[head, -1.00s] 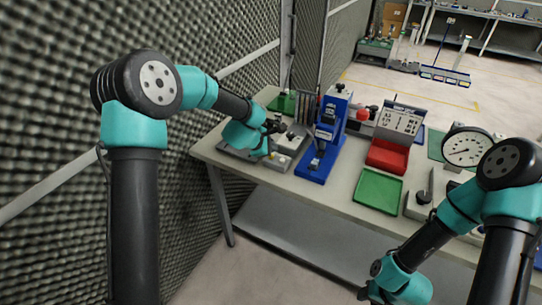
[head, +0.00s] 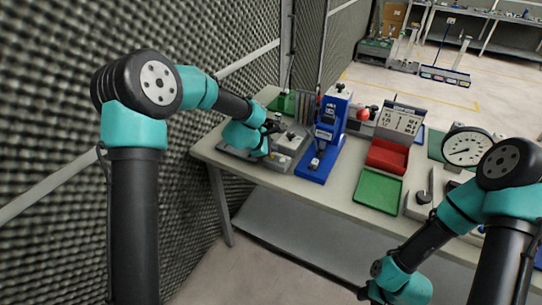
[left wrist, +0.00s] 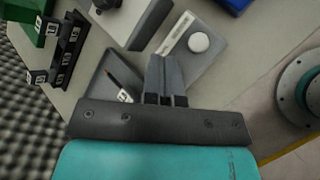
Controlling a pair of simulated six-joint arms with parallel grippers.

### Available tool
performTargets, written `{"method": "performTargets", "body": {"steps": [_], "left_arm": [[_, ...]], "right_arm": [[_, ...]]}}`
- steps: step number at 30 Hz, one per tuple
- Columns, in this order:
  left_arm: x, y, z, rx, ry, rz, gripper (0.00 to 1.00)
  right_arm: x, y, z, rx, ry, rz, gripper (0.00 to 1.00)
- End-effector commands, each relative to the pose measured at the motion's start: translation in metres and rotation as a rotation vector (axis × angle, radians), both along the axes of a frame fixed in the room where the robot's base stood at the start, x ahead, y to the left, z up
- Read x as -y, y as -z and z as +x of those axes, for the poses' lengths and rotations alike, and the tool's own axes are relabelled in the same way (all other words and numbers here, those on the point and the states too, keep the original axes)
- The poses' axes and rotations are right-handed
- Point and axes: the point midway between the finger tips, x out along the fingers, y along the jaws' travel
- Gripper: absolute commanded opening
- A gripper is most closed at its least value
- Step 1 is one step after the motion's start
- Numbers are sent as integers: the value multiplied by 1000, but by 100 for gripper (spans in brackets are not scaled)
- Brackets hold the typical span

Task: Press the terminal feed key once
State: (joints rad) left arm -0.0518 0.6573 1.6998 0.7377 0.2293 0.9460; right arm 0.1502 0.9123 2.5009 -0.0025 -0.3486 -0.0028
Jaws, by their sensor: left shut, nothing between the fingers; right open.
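A grey device with a light panel and a round white key (left wrist: 199,42) shows in the left wrist view. I cannot tell for sure whether this is the terminal feed key. My left gripper (left wrist: 168,62) is shut and empty, its fingertips just left of the white key in the picture and apart from it. In the head view my left gripper (head: 272,124) is over the grey equipment (head: 283,160) at the table's left end, and my wrist hides part of it. My right arm hangs at the lower right, its fingers out of view.
A blue press (head: 324,140) stands just right of the grey equipment. A red bin (head: 388,157), a green tray (head: 378,190) and a round dial gauge (head: 466,148) are further right on the table. A foam wall (head: 60,100) borders the left side.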

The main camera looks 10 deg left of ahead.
Motion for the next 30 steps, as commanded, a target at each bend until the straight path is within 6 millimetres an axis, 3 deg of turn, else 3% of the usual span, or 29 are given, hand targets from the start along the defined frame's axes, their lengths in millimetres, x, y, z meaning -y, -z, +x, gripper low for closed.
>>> {"method": "performTargets", "body": {"steps": [30], "left_arm": [[0, 11, 0, 0, 0, 0, 0]], "right_arm": [[0, 0, 0, 0, 0, 0, 43]]}}
